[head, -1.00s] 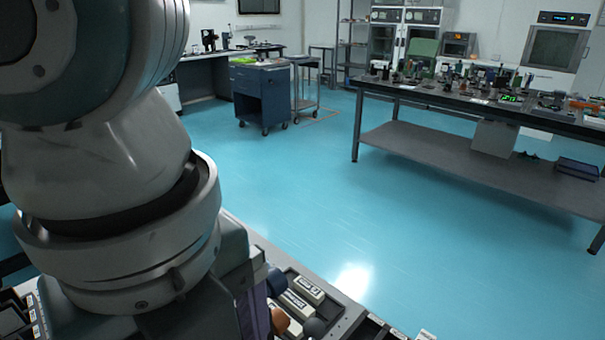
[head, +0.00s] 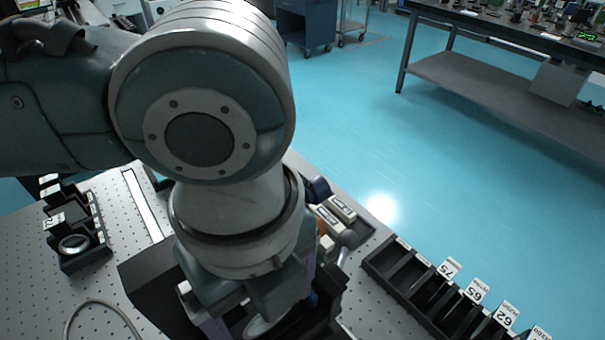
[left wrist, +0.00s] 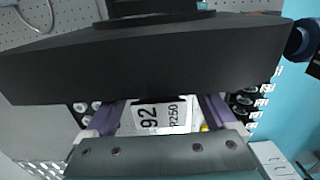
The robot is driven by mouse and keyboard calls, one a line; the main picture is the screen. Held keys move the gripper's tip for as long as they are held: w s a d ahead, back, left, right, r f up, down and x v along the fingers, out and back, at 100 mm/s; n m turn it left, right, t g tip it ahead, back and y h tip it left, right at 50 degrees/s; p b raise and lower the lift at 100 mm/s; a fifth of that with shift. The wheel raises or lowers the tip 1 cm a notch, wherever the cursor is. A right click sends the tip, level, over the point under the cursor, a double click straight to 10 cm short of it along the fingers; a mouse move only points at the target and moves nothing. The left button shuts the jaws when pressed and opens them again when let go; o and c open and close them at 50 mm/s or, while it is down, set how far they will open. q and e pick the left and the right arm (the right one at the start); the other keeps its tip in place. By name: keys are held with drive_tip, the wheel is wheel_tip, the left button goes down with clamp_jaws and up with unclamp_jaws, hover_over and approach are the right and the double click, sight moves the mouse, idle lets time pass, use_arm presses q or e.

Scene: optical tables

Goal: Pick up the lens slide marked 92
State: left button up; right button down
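The lens slide marked 92 shows in the left wrist view as a white label tab (left wrist: 160,115) reading "92" and "P250". My left gripper (left wrist: 164,102) has its two purple fingers on either side of this tab, with a narrow gap visible at each side, so it looks open around it. The slide's lower part is hidden in the wrist view. In the head view my left gripper is low in the middle, mostly covered by my own arm, and the tab cannot be made out there. My right gripper is not in view.
A black rack of labelled slots (head: 430,285), including 75, 65 and 62, lies to the right. A small holder with a lens (head: 75,243) stands left on the perforated table (head: 110,205). A cable (head: 95,303) lies nearby.

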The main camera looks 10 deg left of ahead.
use_arm(q)
drive_tip(key=c, duration=0.9)
